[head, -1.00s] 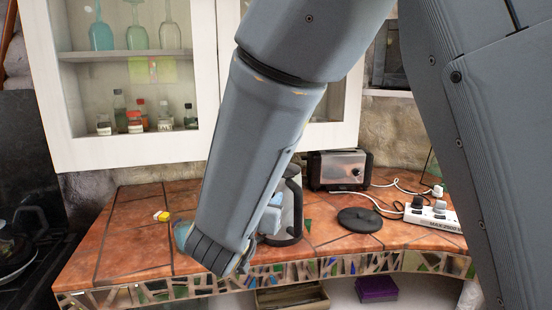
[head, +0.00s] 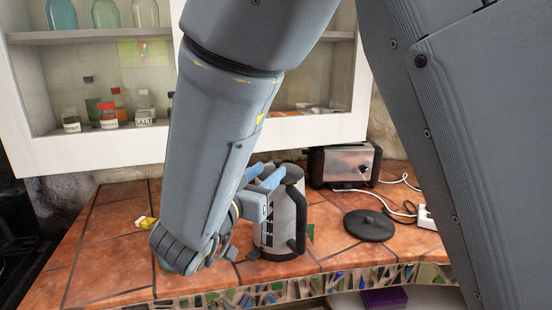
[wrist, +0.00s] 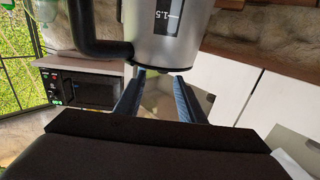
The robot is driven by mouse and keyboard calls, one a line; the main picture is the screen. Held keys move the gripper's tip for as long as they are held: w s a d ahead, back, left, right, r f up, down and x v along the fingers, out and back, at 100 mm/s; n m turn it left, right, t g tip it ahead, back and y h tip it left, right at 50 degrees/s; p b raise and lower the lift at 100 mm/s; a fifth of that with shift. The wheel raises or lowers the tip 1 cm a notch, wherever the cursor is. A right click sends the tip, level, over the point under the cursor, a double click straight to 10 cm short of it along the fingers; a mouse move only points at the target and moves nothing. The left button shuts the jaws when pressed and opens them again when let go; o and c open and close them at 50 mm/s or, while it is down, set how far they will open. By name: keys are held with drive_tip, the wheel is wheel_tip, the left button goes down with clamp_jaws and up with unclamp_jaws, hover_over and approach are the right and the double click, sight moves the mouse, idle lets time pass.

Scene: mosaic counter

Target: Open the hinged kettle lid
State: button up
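The kettle (head: 279,228) is silver-grey with a black handle on its right, and it stands upright on the tiled counter. Its dark lid (head: 293,171) appears down on top, partly hidden by my gripper. My gripper (head: 266,173) is at the kettle's upper left, its two blue fingers apart near the rim. In the wrist view, the open fingers of my gripper (wrist: 158,78) point at the edge of the kettle body (wrist: 168,38), with nothing seen held between them. I cannot tell whether a finger touches the kettle. The handle (wrist: 88,40) shows at left there.
A round black disc (head: 369,225) lies right of the kettle. A toaster (head: 343,165) stands behind it, with cables and a white power strip (head: 427,219) at right. A small yellow-and-white item (head: 147,222) lies at left. A wall cabinet (head: 90,145) hangs above.

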sight(276, 163)
drive_tip(key=shift+a+p+x, duration=0.15)
drive_tip(key=shift+p+x, duration=0.3)
drive_tip(key=shift+x, duration=1.35)
drive_tip(key=shift+a+p+x, duration=0.1)
drive_tip(key=shift+p+x, duration=0.3)
drive_tip(key=shift+x, duration=1.4)
drive_tip(key=shift+w, duration=0.15)
drive_tip(key=shift+c, duration=0.2)
clamp_jaws()
